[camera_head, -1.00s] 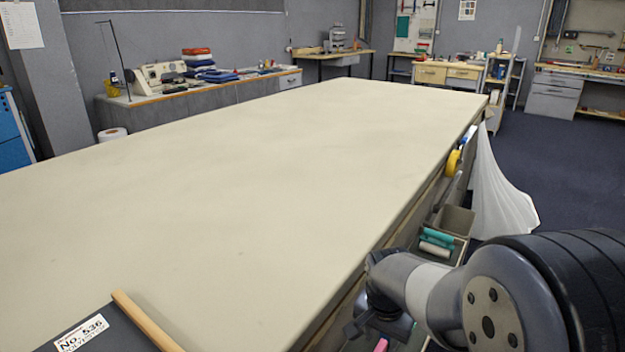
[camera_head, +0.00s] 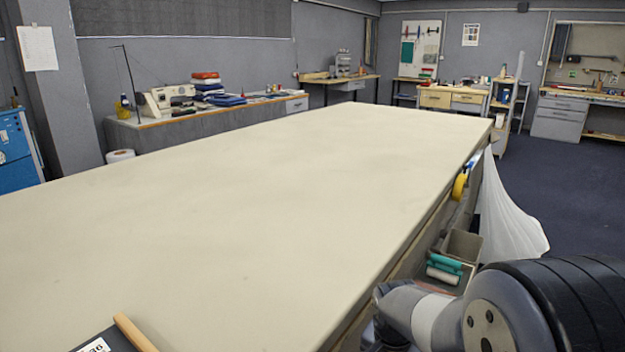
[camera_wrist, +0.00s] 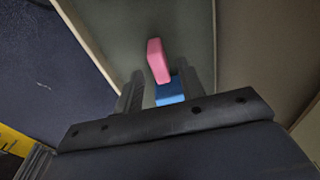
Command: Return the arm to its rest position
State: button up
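My arm (camera_head: 430,312) is folded at the lower right of the head view, beside the long table's right edge. My gripper (camera_wrist: 158,92) shows in the wrist view with its two dark fingers apart. A pink block (camera_wrist: 157,61) and a blue block (camera_wrist: 170,93) show in the gap between the fingers. They look to lie in a grey bin below, and neither finger clearly touches them. In the head view the gripper is out of sight below the picture's edge.
The long cream cloth table (camera_head: 250,215) is bare except for a dark board with a wooden edge (camera_head: 134,333) at the near left. Side bins (camera_head: 462,246) with green and white rolls (camera_head: 443,268) and a white hanging cloth (camera_head: 508,222) line its right side.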

jog(key=shift+f+b, duration=0.4)
jog(key=shift+f, duration=1.15)
notch_tip(320, 180, up, 12)
jog(key=s+p, duration=0.1)
jog(key=p, duration=0.2)
jog(key=f+b, duration=0.1)
jog(key=f, duration=0.3)
jog(key=f+b, duration=0.1)
jog(key=f, duration=0.3)
jog(key=w+f+b, duration=0.1)
jog(key=f, duration=0.3)
jog(key=shift+f, duration=0.25)
notch_tip(320, 180, up, 11)
jog(key=p, duration=0.3)
jog(key=shift+r, duration=0.1)
jog(key=w+r+n+p, duration=0.5)
jog(key=r+n+p, duration=0.1)
jog(key=p, duration=1.7)
jog(key=shift+r+n+y, duration=0.4)
jog(key=shift+r, duration=0.25)
jog(key=shift+r+p, duration=0.15)
jog(key=shift+p, duration=0.7)
